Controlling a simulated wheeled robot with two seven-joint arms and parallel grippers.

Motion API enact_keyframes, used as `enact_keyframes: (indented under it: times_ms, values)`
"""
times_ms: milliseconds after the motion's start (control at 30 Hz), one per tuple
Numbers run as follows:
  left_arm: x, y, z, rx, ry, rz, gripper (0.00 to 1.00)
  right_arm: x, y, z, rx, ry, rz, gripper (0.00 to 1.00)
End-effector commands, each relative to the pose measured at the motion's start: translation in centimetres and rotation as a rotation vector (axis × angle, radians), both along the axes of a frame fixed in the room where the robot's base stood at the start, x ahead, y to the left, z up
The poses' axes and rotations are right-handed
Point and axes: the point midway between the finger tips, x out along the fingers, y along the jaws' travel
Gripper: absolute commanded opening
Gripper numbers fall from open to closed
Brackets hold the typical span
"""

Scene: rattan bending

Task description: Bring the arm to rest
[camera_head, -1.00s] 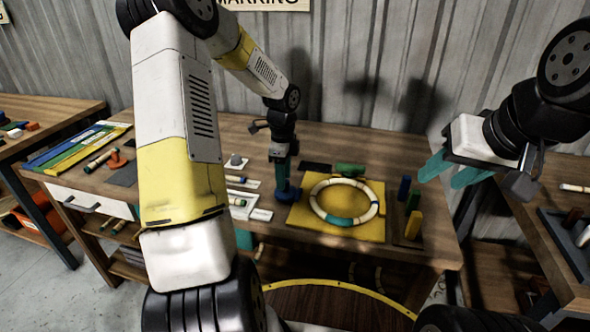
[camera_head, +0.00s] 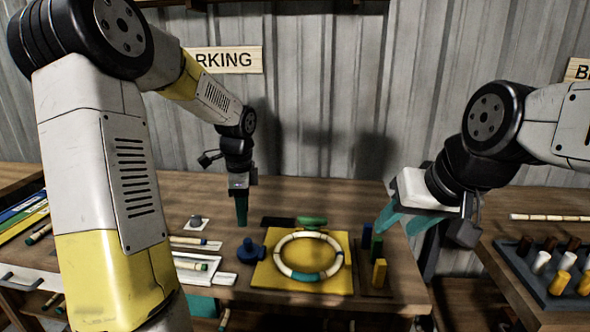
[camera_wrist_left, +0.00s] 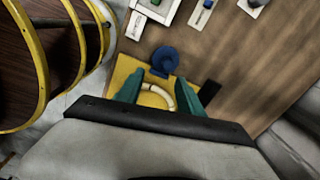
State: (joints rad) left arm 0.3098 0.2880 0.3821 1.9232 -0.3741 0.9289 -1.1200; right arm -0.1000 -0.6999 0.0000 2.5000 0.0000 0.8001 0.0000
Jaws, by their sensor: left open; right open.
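My left gripper (camera_head: 241,207) has teal fingers pointing down and hangs above the table, just behind and above a blue knobbed piece (camera_head: 251,251). In the left wrist view its fingers (camera_wrist_left: 168,95) are apart with nothing between them; the blue piece (camera_wrist_left: 165,60) lies beyond them. My right gripper (camera_head: 401,225) is open and empty, in the air at the right, near the upright coloured blocks. A ring of cream and teal segments (camera_head: 336,267) lies on a yellow board (camera_head: 315,287), beside the blue piece. The ring is partly hidden by the fingers in the wrist view.
A green piece (camera_head: 311,221) lies behind the ring. Blue, green and yellow blocks (camera_head: 379,272) stand right of the board. Small trays with sticks (camera_head: 195,263) lie left of the blue piece. A dark peg rack (camera_head: 545,275) stands on the right table.

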Motion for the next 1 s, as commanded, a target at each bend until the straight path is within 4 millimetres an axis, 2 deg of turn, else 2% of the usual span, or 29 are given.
enact_keyframes:
  times_ms: [33, 100, 300, 400, 600, 700, 833, 1000]
  values:
    - [-1.4, -0.4, 2.1, 0.005, -0.039, 0.078, 0.44, 0.0, 0.0, 0.0, 0.0, 0.0, 0.0, 0.43]
    - [-3.5, -0.8, 4.4, -0.008, -0.087, 0.211, 0.44, 0.0, 0.0, 0.0, 0.0, 0.0, 0.0, 0.43]
    - [-9.8, -2.1, 9.4, -0.115, -0.218, 0.587, 0.44, 0.0, 0.0, 0.0, 0.0, 0.0, 0.0, 0.43]
    - [-13.1, -2.7, 11.0, -0.21, -0.268, 0.774, 0.44, 0.0, 0.0, 0.0, 0.0, 0.0, 0.0, 0.43]
    - [-18.6, -3.8, 12.5, -0.434, -0.311, 1.09, 0.44, 0.0, 0.0, 0.0, 0.0, 0.0, 0.0, 0.43]
    - [-20.2, -4.3, 12.6, -0.521, -0.305, 1.192, 0.44, 0.0, 0.0, 0.0, 0.0, 0.0, 0.0, 0.43]
    - [-21.3, -4.5, 12.6, -0.583, -0.293, 1.262, 0.44, 0.0, 0.0, 0.0, 0.0, 0.0, 0.0, 0.43]
    - [-21.5, -4.6, 12.6, -0.596, -0.289, 1.278, 0.44, 0.0, 0.0, 0.0, 0.0, 0.0, 0.0, 0.43]
